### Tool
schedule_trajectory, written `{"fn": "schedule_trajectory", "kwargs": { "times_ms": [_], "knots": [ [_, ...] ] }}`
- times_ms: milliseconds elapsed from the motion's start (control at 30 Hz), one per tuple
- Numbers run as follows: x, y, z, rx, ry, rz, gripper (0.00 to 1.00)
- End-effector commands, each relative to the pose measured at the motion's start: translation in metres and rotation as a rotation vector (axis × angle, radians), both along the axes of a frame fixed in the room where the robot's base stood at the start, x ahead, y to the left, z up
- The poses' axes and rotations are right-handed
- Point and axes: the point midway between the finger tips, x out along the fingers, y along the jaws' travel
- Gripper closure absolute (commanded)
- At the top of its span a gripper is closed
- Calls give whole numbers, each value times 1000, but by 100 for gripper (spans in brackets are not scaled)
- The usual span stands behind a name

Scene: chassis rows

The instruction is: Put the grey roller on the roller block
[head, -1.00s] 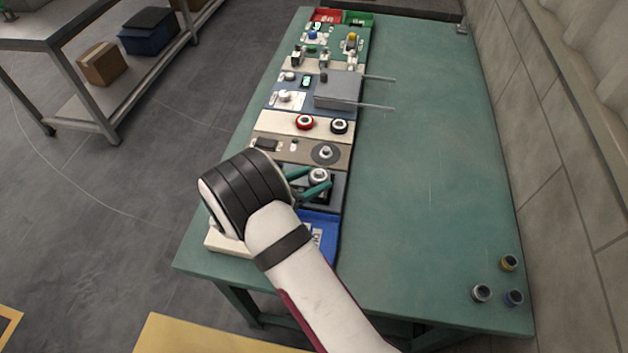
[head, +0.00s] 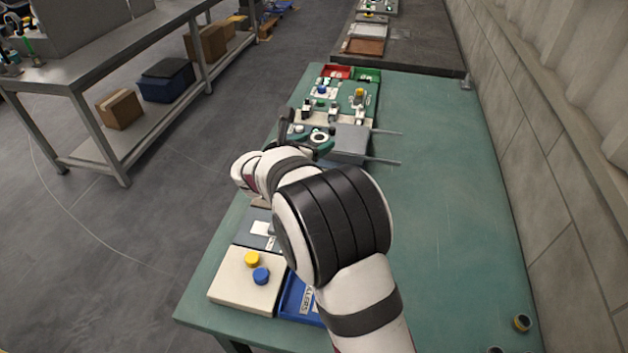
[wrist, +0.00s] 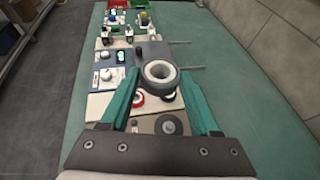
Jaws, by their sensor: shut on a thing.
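The grey roller (wrist: 160,74) is a thick ring with a dark hole. It sits between the green fingers of my gripper (wrist: 160,95), which is shut on it above the row of plates. In the head view the roller (head: 319,136) shows between the fingers of my gripper (head: 314,143), near a grey block with two thin rods (head: 352,141). This block (wrist: 152,50) also shows in the wrist view behind the roller, its rods pointing right. It may be the roller block; I cannot tell for sure. The roller looks apart from it and partly hides it.
A red ring (wrist: 138,98) and a disc plate (wrist: 168,124) lie below the gripper. Red (head: 337,72) and green (head: 367,75) bins stand at the far end. Yellow (head: 252,259) and blue (head: 261,276) caps sit on the near white plate. The table's right side is mostly clear.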

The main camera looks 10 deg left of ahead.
Motion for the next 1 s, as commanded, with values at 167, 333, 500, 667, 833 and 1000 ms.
{"fn": "schedule_trajectory", "kwargs": {
  "times_ms": [167, 333, 500, 667, 833, 1000],
  "knots": [
    [56, 9, -33, -3, 4, 236, 100],
    [75, 7, -61, -1, 6, 355, 100],
    [84, 0, -82, -1, 5, 414, 100],
    [86, 20, -99, 1, 3, 436, 100],
    [87, 75, -132, 3, 3, 435, 100],
    [89, 110, -153, 2, 2, 432, 100]
  ]
}}
